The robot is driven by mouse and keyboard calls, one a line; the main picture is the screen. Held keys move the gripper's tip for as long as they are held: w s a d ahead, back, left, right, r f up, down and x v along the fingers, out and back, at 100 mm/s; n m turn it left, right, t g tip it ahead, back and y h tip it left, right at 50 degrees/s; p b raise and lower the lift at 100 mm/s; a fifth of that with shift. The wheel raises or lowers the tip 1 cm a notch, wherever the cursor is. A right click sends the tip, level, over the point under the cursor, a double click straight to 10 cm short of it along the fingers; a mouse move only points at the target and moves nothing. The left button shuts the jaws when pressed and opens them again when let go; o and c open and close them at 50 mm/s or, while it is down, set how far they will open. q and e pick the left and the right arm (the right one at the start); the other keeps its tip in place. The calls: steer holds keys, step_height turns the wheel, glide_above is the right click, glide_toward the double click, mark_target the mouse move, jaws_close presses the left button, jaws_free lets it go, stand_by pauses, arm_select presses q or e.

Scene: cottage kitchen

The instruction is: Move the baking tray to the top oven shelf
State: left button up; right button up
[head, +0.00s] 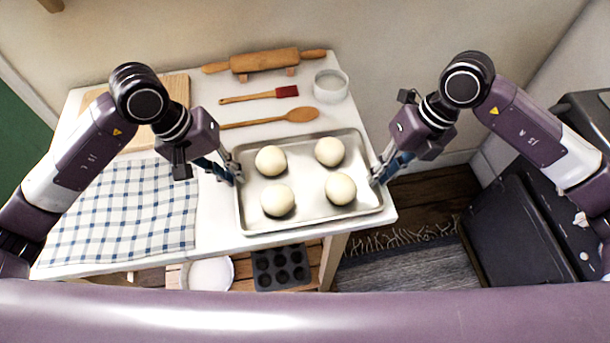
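The baking tray (310,206) is a silver rectangular pan lying on the white table, with several pale dough balls (340,188) on it. My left gripper (236,176) is at the tray's left rim, and my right gripper (378,178) is at its right rim. Both fingertips are close to or touching the rim; whether they are closed on it is too small to tell. The oven (520,225) is the black appliance at the right, with a dark panel facing the table. Its inside and shelves are not visible.
A rug (400,265) covers floor between table and oven. A muffin tin (280,268) sits below.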

arm_select(q)
steer(key=shift+c, duration=0.4)
arm_select(e)
steer(key=shift+c, duration=0.4)
arm_select(q)
jaws_close()
arm_select(e)
jaws_close()
arm_select(q)
steer(key=shift+r, duration=0.2)
arm_select(e)
steer(key=shift+w+r, duration=0.1)
steer(key=shift+r, duration=0.1)
